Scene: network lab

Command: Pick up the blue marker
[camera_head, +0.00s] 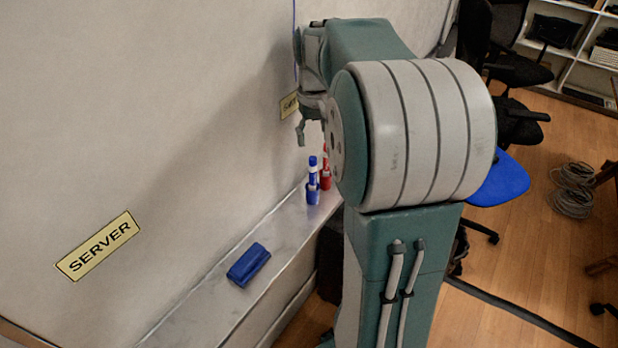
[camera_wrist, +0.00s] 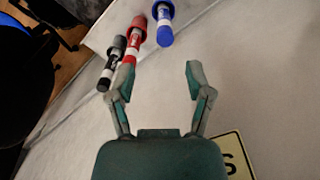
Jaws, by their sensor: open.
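The blue marker (camera_head: 312,180) stands upright on the metal ledge, with a blue cap, a white band and a blue lower part. It also shows in the wrist view (camera_wrist: 164,22) at the top, beyond the fingertips and slightly right of the gap's middle. My gripper (camera_wrist: 158,72) is open, with nothing between its fingers. In the head view my gripper (camera_head: 302,132) is above the ledge near the wall, above the blue marker and apart from it. My own arm covers part of the ledge's far end in the head view.
A red marker (camera_head: 326,172) stands close beside the blue one. A black marker (camera_wrist: 112,62) shows in the wrist view left of the red. A blue eraser (camera_head: 249,265) lies on the ledge (camera_head: 200,308). The white wall with SERVER labels (camera_head: 98,245) borders the ledge.

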